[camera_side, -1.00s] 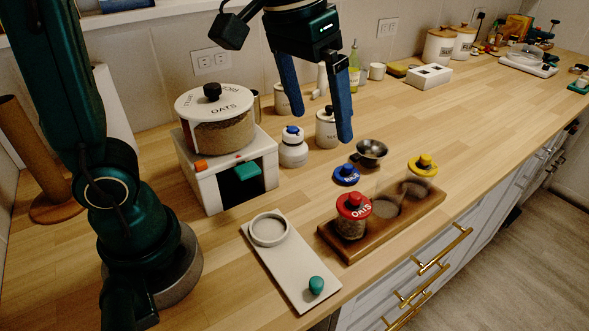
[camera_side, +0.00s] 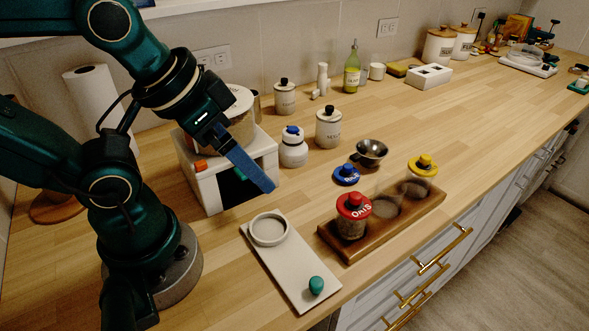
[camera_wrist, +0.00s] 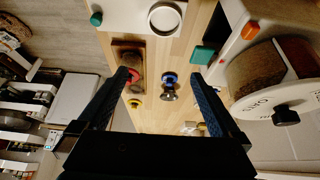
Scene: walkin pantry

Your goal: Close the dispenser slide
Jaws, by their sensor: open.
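The dispenser (camera_side: 209,187) is a white box with a round OATS drum (camera_side: 240,100) on top and a small orange part on its upper edge. Its green slide tab (camera_wrist: 202,55) shows beside the box in the wrist view. In the side view my finger hides most of the tab. My gripper (camera_side: 268,184) is in front of the dispenser, pointing down and right, and its fingers cross the box front. In the wrist view the fingers (camera_wrist: 161,77) are wide apart with nothing between them, and the tab lies just past the right fingertip. I cannot tell whether they touch.
A pale board (camera_side: 292,270) with a ring and a green knob lies in front. A wooden tray (camera_side: 340,246) holds jars with red and yellow lids.

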